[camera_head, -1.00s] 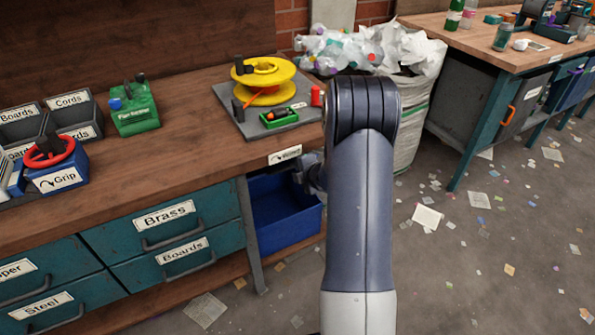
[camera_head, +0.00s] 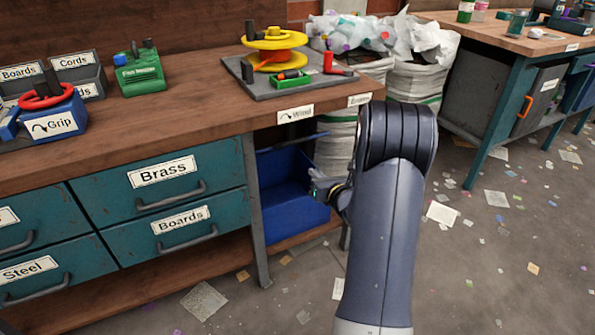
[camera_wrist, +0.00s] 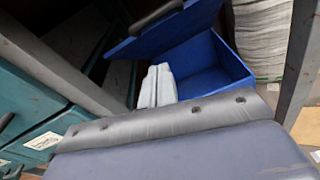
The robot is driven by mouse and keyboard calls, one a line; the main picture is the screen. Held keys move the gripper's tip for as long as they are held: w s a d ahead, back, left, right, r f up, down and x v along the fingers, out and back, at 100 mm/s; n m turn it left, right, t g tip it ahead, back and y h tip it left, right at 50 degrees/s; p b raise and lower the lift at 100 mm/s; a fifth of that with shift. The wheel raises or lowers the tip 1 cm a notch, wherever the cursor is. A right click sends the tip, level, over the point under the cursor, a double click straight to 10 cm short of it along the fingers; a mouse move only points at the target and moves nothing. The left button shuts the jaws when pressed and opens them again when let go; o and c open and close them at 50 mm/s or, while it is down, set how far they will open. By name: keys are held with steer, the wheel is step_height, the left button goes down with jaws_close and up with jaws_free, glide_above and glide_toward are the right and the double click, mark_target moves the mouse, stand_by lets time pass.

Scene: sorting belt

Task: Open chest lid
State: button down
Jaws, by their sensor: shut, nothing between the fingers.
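The chest is a blue box (camera_head: 288,212) in the open bay under the bench, right of the drawers. In the wrist view its open inside (camera_wrist: 208,68) shows. A blue lid panel (camera_wrist: 165,38) with a black handle (camera_wrist: 157,17) stands raised and tilted at its far left side. My gripper (camera_head: 318,186) is in front of the bay near the chest's right end. In the wrist view its pale fingers (camera_wrist: 158,85) are together and empty, in front of the chest. I cannot tell whether they touch it.
A metal bench leg (camera_head: 259,225) stands left of the chest. Teal drawers (camera_head: 168,182) fill the bench to the left. White sacks (camera_head: 418,78) stand behind my arm. A second bench (camera_head: 505,75) is at the right. The floor between is clear except for scattered paper.

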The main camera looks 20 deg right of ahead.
mark_target(278, 147)
steer(key=w+r+n+b, duration=0.1)
steer(key=w+b, duration=0.3)
steer(key=w, duration=0.7)
steer(key=shift+w+a+n+t, duration=0.15)
steer(key=shift+w+n+t, duration=0.2)
steer(key=shift+n, duration=0.45)
